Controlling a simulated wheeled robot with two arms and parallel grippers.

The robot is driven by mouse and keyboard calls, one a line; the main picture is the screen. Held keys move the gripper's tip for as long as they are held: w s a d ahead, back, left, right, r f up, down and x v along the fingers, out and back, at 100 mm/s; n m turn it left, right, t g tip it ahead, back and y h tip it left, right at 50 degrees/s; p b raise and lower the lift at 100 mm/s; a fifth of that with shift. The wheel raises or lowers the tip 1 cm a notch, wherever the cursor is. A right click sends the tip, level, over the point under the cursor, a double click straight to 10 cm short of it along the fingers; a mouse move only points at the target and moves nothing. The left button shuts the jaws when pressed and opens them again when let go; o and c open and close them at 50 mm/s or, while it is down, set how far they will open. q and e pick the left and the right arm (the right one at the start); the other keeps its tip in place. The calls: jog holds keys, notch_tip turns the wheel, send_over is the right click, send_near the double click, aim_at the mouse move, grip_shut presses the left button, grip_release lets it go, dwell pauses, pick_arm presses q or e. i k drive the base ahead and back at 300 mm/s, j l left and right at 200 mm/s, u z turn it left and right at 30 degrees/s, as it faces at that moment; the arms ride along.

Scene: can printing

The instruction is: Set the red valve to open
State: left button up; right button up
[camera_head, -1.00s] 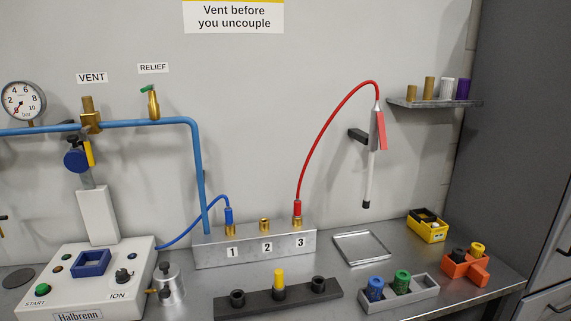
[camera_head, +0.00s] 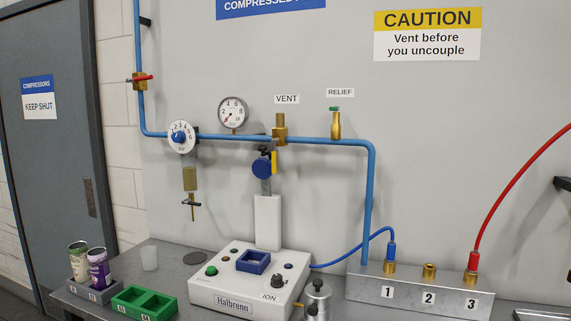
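The red valve (camera_head: 143,77) is at the upper left of the head view. Its brass body sits on the vertical blue pipe (camera_head: 138,38), and its red lever lies crosswise to the pipe, pointing right and slightly up. The pipe bends below it and runs right past the regulator dial (camera_head: 181,137) and the round gauge (camera_head: 233,113). Neither of my grippers is in view, and nothing touches the valve.
Below stands a bench with the white Halbrenn machine (camera_head: 230,299), a green tray (camera_head: 143,303), a grey holder with two cans (camera_head: 97,268) and a clear cup (camera_head: 149,258). A grey door (camera_head: 55,170) is at the left. The wall around the valve is clear.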

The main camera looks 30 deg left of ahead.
aim_at(134, 80)
jog(key=u, duration=1.85)
jog(key=i+j, duration=0.35)
jog(key=i, duration=0.15)
jog(key=j+u, duration=0.05)
